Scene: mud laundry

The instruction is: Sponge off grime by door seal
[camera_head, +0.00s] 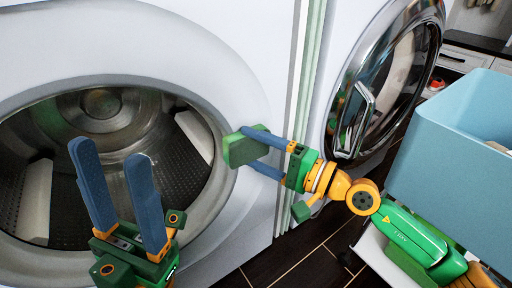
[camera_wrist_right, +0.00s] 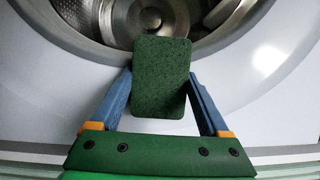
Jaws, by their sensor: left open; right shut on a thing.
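A green sponge (camera_head: 244,147) is held between the blue fingers of my right gripper (camera_head: 262,152), beside the right rim of the open washer drum in the head view. In the right wrist view the sponge (camera_wrist_right: 160,77) sits between the fingertips of my right gripper (camera_wrist_right: 160,90), in front of the washer's door seal (camera_wrist_right: 88,48). I cannot tell whether the sponge touches the surface. My left gripper (camera_head: 110,160) is open and empty in front of the drum opening. No grime is clearly visible; the sponge hides part of the rim.
The washer (camera_head: 235,45) has a steel drum (camera_head: 102,105) inside. A second machine with a closed chrome-rimmed round door (camera_head: 385,80) stands to the right. A blue bin (camera_head: 440,150) is at the far right, near my right arm. Dark tiled floor (camera_head: 300,258) shows below.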

